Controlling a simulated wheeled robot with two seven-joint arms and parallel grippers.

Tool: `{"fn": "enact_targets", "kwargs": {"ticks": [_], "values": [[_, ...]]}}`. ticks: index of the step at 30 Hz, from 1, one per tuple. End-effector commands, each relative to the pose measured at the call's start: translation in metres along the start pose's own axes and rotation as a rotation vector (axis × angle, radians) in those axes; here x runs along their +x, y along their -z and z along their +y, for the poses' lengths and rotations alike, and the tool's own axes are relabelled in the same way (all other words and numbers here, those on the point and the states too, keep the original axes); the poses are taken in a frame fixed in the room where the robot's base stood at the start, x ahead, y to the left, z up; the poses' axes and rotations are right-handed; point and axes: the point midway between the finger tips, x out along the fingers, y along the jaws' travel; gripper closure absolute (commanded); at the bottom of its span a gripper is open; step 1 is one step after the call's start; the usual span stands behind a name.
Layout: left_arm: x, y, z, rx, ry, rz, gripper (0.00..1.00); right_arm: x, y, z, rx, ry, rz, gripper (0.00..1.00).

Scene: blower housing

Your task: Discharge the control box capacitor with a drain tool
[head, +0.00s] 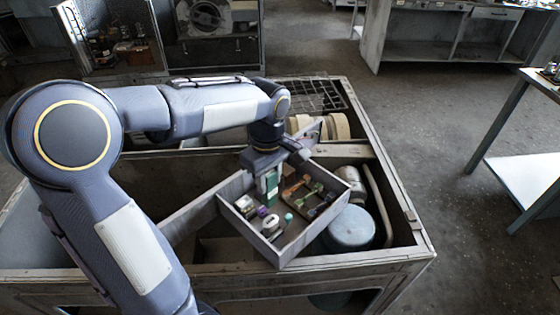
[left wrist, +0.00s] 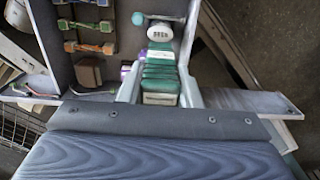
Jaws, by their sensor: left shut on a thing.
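The control box (head: 318,229) is an open grey tray, set at an angle over the housing. My left gripper (head: 268,190) reaches down into it. In the left wrist view its fingers (left wrist: 160,92) are shut on a green ribbed handle, which I take for the drain tool (left wrist: 160,72); its green side also shows in the head view (head: 272,182). A pale rounded part with dark marks (left wrist: 161,32) shows beyond the handle; it may be the capacitor, and I cannot tell whether the tool touches it. My right gripper is out of view.
Small coloured terminals (left wrist: 90,47) sit in the box beside the handle. A blue-grey round canister (head: 351,230) stands right of the box inside the housing (head: 423,247). A wire grille (head: 305,95) lies at the back. Floor to the right is clear up to a side table (head: 525,172).

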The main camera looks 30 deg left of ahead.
Motion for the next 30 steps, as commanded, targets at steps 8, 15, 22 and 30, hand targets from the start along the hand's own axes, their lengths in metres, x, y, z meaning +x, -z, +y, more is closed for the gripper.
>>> {"fn": "enact_targets", "kwargs": {"ticks": [8,15,22,30], "values": [[0.018,0.000,0.000,0.001,0.000,0.000,0.84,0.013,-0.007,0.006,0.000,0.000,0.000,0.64],[0.044,0.000,0.000,0.001,0.001,0.000,0.84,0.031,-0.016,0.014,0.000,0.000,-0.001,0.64],[0.058,0.000,0.000,0.001,0.001,0.000,0.84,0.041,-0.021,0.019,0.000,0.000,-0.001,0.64],[0.058,0.000,0.000,0.001,0.000,0.000,0.84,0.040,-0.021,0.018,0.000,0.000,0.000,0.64]]}}
